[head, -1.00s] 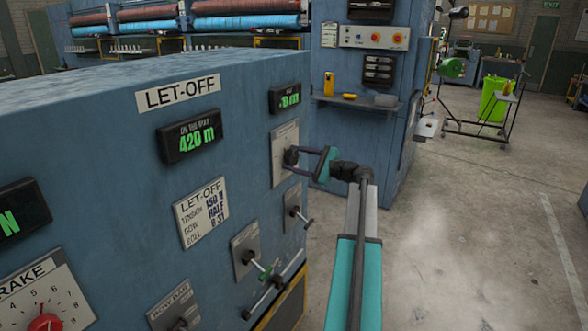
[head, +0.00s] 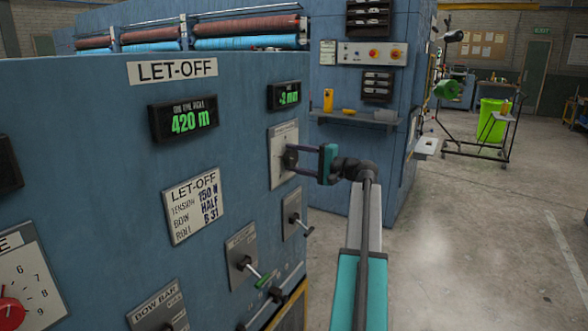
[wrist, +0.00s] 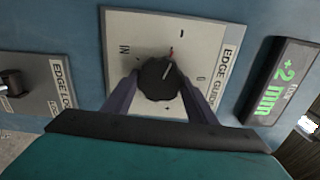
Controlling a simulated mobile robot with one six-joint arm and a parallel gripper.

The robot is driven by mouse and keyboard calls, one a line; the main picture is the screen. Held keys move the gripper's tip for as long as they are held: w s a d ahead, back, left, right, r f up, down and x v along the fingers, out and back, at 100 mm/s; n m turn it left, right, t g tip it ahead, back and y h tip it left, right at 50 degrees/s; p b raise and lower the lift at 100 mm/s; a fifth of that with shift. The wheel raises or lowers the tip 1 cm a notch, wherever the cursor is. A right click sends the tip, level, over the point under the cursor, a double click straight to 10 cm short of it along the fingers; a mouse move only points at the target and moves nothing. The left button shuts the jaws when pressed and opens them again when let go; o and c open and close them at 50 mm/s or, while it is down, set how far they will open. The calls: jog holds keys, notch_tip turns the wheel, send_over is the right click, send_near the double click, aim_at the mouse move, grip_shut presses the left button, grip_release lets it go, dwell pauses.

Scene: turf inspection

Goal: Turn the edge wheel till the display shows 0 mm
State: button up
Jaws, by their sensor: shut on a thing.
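The edge wheel, a black knob (wrist: 160,80), sits on the white EDGE GUIDE plate (wrist: 150,30) with red and light marks by it. My gripper (wrist: 159,88) is shut on the wheel, one dark finger on each side. In the head view my gripper (head: 296,160) reaches the plate (head: 279,178) from the right, and its fingers partly hide the wheel. The edge display (wrist: 281,82) reads +2 mm in green in the wrist view. It also shows in the head view (head: 285,96), where its sign is hard to read.
A second display (head: 184,118) reads 420 m. Below are a LET-OFF card (head: 193,205) and several small levers, one with a green grip (head: 258,283). A blue cabinet with a shelf (head: 353,119) stands behind my arm.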

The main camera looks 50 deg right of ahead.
jog(key=shift+f+n+b, duration=0.1)
jog(key=shift+n+b, duration=0.7)
jog(key=shift+n, duration=0.1)
jog(key=o, duration=1.1)
jog(key=shift+c, duration=0.2)
jog(key=shift+s, duration=0.15)
jog(key=v, duration=1.3)
jog(key=shift+s+b, duration=0.4)
